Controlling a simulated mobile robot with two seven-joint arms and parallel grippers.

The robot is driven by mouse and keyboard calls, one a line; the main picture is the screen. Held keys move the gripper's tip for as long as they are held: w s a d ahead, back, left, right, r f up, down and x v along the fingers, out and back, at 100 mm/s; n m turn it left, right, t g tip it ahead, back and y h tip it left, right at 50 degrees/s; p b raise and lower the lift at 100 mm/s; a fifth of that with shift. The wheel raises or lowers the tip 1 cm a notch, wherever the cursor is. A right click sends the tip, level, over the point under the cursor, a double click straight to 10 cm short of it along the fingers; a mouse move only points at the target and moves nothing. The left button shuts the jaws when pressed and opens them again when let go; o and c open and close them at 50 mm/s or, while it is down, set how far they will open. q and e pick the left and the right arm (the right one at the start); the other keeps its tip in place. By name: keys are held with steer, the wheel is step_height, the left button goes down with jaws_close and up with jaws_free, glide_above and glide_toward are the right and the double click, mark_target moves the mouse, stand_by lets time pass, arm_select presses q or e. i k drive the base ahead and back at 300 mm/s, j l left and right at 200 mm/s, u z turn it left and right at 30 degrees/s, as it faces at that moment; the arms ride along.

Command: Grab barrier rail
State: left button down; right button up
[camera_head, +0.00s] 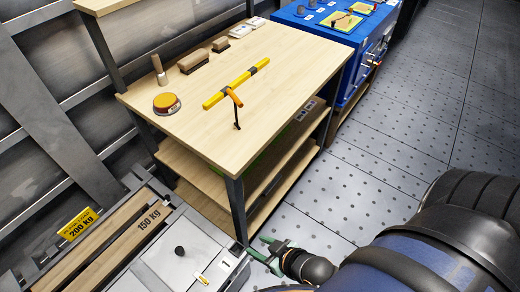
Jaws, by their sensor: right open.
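A yellow bar with a dark band near its middle, which looks like the barrier rail (216,99), lies on the light wooden top of the workbench (214,149). It lies at a slant across the bench top. An orange-headed tool with a black shaft (237,118) is just in front of it and seems to touch or overlap it. My right gripper (266,251) is open, low beside the bench's near right leg, well apart from the yellow bar. My left gripper is not in view.
A round orange-topped tin (167,102), a wooden-handled tool (158,66) and brown brushes or blocks (194,61) stand along the bench's back. A blue cabinet (312,26) adjoins its far end. A grey unit marked 150 kg (183,256) stands front left.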

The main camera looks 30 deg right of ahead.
mark_target(210, 103)
steer(key=l+u, duration=0.4)
steer(key=l, duration=0.55)
steer(key=l+u, duration=0.35)
steer(key=l, duration=0.55)
steer(key=k, duration=0.05)
